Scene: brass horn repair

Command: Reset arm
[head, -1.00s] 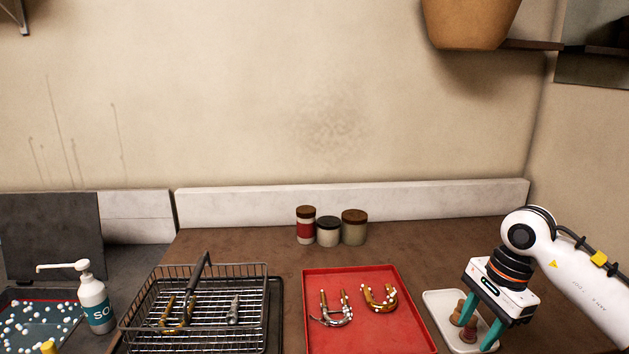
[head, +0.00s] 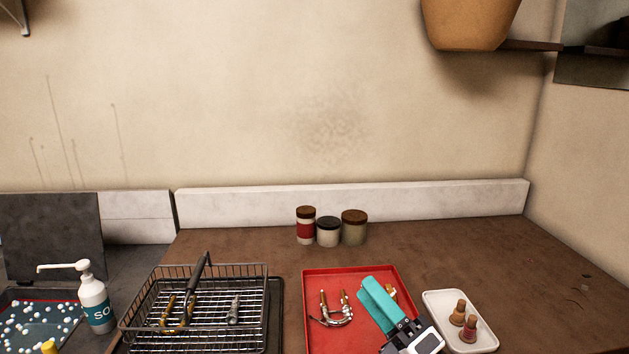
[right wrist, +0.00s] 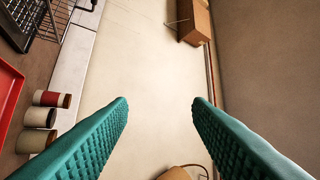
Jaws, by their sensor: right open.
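My right gripper (head: 374,294) has teal fingers and is above the right part of the red tray (head: 318,281) in the head view, pointing up and to the left. In the right wrist view its two fingers (right wrist: 160,104) are wide apart with nothing between them, facing the wall. A curved metal tube (head: 336,316) lies in the red tray. Another brass piece (head: 391,292) there is mostly hidden behind my gripper. My left gripper is not in view.
A wire basket (head: 262,267) with brass parts stands left of the tray. A white tray (head: 434,306) with two small cork-topped bottles (head: 461,313) is at right. Jars (head: 328,231) stand at the back. A soap bottle (head: 94,304) is at far left.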

